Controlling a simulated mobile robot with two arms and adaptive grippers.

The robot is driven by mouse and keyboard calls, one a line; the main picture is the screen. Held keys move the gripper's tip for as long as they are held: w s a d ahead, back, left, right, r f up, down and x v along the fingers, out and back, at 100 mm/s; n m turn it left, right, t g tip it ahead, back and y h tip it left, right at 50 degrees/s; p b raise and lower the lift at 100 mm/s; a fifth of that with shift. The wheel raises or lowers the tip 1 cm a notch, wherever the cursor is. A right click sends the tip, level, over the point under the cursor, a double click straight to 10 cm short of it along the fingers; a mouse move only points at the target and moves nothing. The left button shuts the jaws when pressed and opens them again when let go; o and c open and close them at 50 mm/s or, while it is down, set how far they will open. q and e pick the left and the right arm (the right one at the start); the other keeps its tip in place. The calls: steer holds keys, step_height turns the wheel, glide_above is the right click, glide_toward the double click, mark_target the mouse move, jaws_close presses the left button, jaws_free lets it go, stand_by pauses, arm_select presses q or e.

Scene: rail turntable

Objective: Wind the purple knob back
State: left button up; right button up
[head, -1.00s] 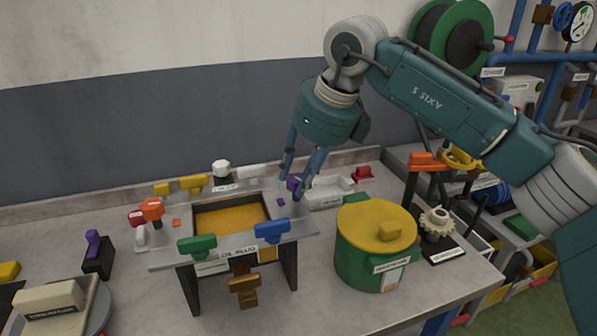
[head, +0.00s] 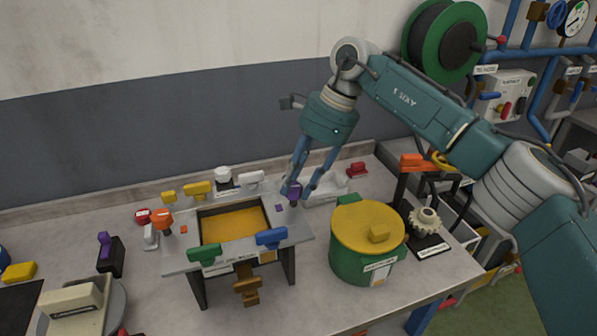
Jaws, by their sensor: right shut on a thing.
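The purple knob (head: 294,190) stands at the right rear corner of the grey frame (head: 292,236) that surrounds an orange-yellow panel (head: 232,224). My right gripper (head: 297,191) reaches down from above, its two blue fingers shut on the purple knob and partly hiding it. A small purple mark (head: 278,208) lies on the frame just left of the knob. My left gripper is not in view.
A green pot with a yellow lid (head: 367,228) stands close on the right. A second purple handle (head: 104,243) is at the left.

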steer(key=shift+w+a+r+n+p, duration=0.1)
steer(key=shift+a+r+n+p, duration=0.1)
steer(key=shift+n+p, duration=0.35)
steer(key=shift+f+n+g, duration=0.15)
steer(key=shift+n+g, duration=0.15)
steer(key=shift+n, duration=0.05)
steer(key=o, duration=1)
steer(key=shift+o, duration=0.5)
steer(key=shift+a+f, duration=0.1)
steer(key=shift+a, duration=0.1)
steer(key=shift+d+r, duration=0.25)
steer(key=shift+r, duration=0.1)
steer(key=v, duration=1.1)
steer(key=shift+a, duration=0.15)
steer(key=shift+w+r, duration=0.1)
